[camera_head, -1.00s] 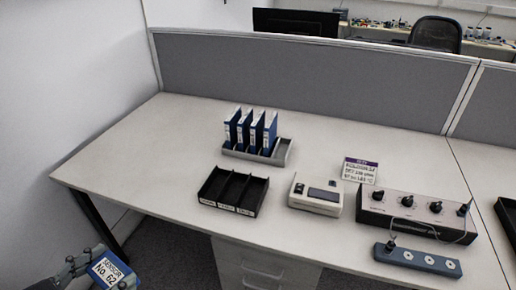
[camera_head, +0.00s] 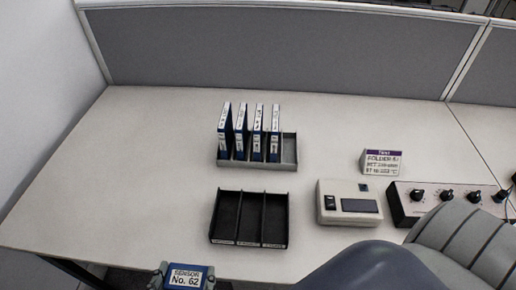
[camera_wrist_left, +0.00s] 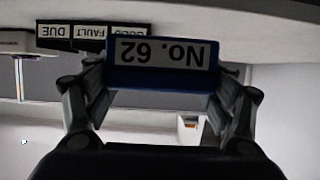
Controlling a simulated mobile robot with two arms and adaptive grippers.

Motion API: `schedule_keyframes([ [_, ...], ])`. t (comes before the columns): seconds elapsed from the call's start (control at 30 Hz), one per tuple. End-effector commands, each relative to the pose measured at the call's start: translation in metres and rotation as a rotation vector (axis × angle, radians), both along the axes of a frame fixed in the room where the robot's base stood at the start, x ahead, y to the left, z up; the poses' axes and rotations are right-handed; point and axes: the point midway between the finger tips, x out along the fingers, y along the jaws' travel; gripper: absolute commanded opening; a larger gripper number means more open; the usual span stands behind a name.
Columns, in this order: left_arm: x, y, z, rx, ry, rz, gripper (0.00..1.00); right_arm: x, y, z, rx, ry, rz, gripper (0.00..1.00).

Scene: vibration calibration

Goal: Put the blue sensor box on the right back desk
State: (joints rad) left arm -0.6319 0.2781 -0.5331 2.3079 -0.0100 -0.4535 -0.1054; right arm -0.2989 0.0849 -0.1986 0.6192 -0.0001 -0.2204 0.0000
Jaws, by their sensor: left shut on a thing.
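The blue sensor box (camera_head: 188,276), with a white label reading "SENSOR No. 62", is at the bottom edge of the head view, in front of the desk's front edge. My left gripper (camera_head: 181,279) is shut on it. In the left wrist view the box (camera_wrist_left: 162,76) sits between the two fingers, its label upside down. The desk (camera_head: 120,190) fills the middle of the head view, with another desk surface (camera_head: 490,130) beyond a seam at the right. My right gripper is not in view.
On the desk are a black three-slot tray (camera_head: 250,242), a grey rack (camera_head: 289,152) of blue folders, a beige device (camera_head: 348,217), a sign (camera_head: 381,163) and a knobbed console (camera_head: 404,206). The desk's left side is clear. A grey partition (camera_head: 280,50) stands behind.

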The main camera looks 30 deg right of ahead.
Motion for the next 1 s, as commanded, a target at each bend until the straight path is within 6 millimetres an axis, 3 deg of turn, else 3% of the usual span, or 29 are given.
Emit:
schedule_keyframes([
  [0.17,-0.005,-0.008,0.005,0.0,-0.001,-0.002,0.49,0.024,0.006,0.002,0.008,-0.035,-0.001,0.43],
  [0.37,0.0,-0.007,0.004,0.002,-0.003,-0.002,0.49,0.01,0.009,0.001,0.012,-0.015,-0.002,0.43],
  [0.6,0.042,-0.006,0.002,0.003,-0.007,-0.002,0.49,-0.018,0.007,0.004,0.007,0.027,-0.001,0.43],
  [1.0,0.124,-0.005,-0.007,0.003,-0.005,-0.002,0.49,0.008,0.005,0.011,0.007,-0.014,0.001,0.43],
])
